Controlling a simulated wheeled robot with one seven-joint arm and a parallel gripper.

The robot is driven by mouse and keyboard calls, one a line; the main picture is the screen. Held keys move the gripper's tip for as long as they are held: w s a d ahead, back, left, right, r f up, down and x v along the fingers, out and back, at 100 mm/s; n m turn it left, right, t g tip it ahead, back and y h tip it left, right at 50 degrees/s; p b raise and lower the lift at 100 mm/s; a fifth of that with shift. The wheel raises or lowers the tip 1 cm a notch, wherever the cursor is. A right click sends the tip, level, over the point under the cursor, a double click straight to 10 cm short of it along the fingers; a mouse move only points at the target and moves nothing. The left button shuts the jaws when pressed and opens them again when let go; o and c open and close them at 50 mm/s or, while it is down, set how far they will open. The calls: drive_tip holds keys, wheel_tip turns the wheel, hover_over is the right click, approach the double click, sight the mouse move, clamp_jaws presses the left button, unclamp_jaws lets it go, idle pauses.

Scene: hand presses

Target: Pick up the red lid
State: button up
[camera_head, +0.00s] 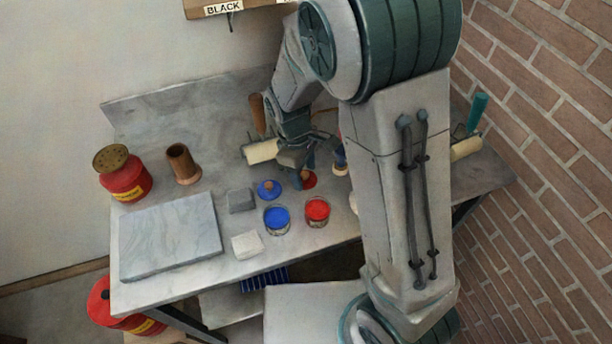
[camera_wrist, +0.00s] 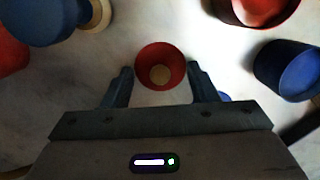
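The red lid (camera_head: 311,181) lies on the stone-topped table, partly hidden under my gripper (camera_head: 303,172) in the head view. In the wrist view the round red lid (camera_wrist: 146,79) with its tan knob shows between my two fingers (camera_wrist: 160,83). The fingers are apart, one on each side of the lid, with gaps visible. I cannot tell the exact height of the fingertips over it.
A blue lid (camera_head: 264,192) lies just left of the red one. Open jars of blue ink (camera_head: 277,216) and red ink (camera_head: 317,209) stand in front. A blue-ended dabber (camera_head: 340,158) stands close on the right. A stone slab (camera_head: 170,237) lies left.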

drive_tip(key=shift+s, duration=0.15)
clamp_jaws()
